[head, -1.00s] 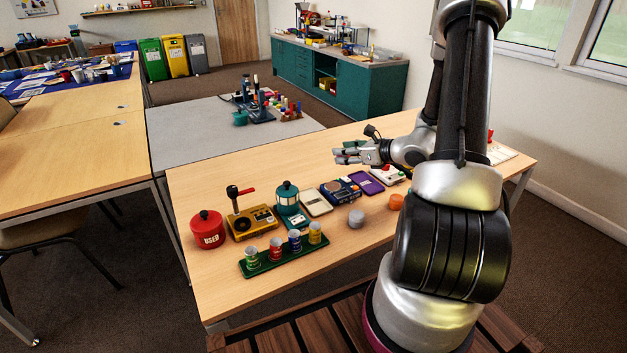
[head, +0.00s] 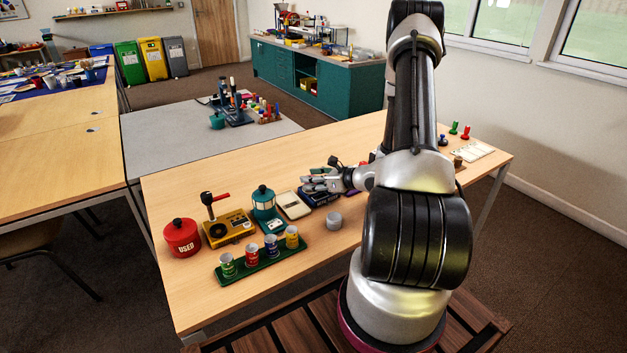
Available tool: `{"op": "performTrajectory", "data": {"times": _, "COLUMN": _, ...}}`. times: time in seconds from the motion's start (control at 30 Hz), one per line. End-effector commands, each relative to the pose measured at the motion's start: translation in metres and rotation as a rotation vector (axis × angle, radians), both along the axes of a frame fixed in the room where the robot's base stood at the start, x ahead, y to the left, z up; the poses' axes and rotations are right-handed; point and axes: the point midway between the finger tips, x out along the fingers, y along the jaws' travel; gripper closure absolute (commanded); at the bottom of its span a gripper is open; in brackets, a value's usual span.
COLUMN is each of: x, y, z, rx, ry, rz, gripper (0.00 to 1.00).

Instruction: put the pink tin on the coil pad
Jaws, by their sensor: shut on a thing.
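My gripper (head: 310,183) is low over the table, above the dark blue device (head: 319,197). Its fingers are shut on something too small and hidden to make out. I see no pink tin in the open; the held thing's colour does not show. I cannot tell for sure which item is the coil pad. A yellow device with a black round disc (head: 229,229) and a white pad (head: 294,205) lie left of the gripper. The purple pad (head: 353,189) is mostly hidden behind my gripper and arm.
A grey tin (head: 334,220) stands in front of the gripper. A teal pot (head: 263,201), a red pot marked USED (head: 182,238) and a green tray (head: 226,279) with several coloured tins stand to the left. Figures (head: 454,128) stand at the far right.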

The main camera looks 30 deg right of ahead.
Motion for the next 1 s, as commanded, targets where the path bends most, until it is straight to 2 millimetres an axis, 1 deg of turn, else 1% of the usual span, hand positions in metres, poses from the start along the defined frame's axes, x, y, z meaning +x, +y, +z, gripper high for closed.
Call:
{"op": "performTrajectory", "data": {"times": 0.2, "x": 0.0, "y": 0.0, "z": -0.003, "rx": 0.0, "ry": 0.0, "rz": 0.0, "gripper": 0.85}}
{"op": "performTrajectory", "data": {"times": 0.23, "x": 0.0, "y": 0.0, "z": -0.003, "rx": 0.0, "ry": 0.0, "rz": 0.0, "gripper": 0.58}}
{"op": "performTrajectory", "data": {"times": 0.33, "x": 0.0, "y": 0.0, "z": -0.002, "rx": 0.0, "ry": 0.0, "rz": 0.0, "gripper": 0.4}}
{"op": "performTrajectory", "data": {"times": 0.37, "x": 0.0, "y": 0.0, "z": -0.002, "rx": 0.0, "ry": 0.0, "rz": 0.0, "gripper": 0.39}}
{"op": "performTrajectory", "data": {"times": 0.63, "x": 0.0, "y": 0.0, "z": -0.002, "rx": 0.0, "ry": 0.0, "rz": 0.0, "gripper": 0.39}}
{"op": "performTrajectory", "data": {"times": 0.73, "x": -0.001, "y": -0.001, "z": 0.001, "rx": 0.0, "ry": 0.0, "rz": -0.001, "gripper": 0.39}}
{"op": "performTrajectory", "data": {"times": 0.87, "x": -0.017, "y": -0.009, "z": 0.009, "rx": -0.001, "ry": 0.001, "rz": -0.004, "gripper": 0.39}}
{"op": "performTrajectory", "data": {"times": 1.0, "x": -0.044, "y": -0.022, "z": 0.021, "rx": -0.001, "ry": 0.001, "rz": -0.005, "gripper": 0.39}}
